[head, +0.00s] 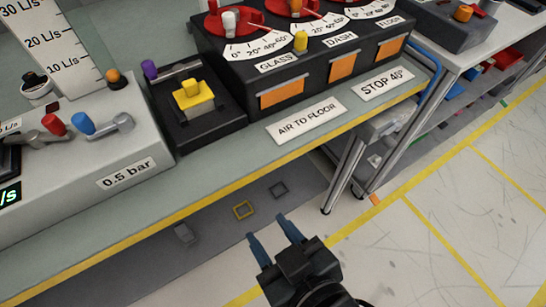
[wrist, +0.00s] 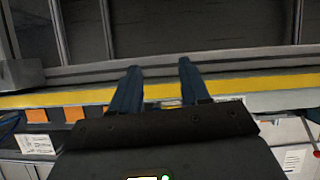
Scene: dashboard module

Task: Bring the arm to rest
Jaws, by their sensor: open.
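My gripper (head: 270,232) is at the bottom middle of the head view, in front of the bench's yellow front edge. Its two dark blue fingers stand apart with nothing between them. In the wrist view, the fingers of my gripper (wrist: 157,72) are also apart and empty, with the yellow edge strip (wrist: 60,98) behind them. My gripper touches nothing that I can see.
The bench (head: 215,175) carries a black dial module (head: 320,75), a black box with a yellow knob (head: 193,95) and a grey valve panel (head: 90,160). A second bench (head: 470,55) stands at the right. The floor (head: 440,225) at the right is clear.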

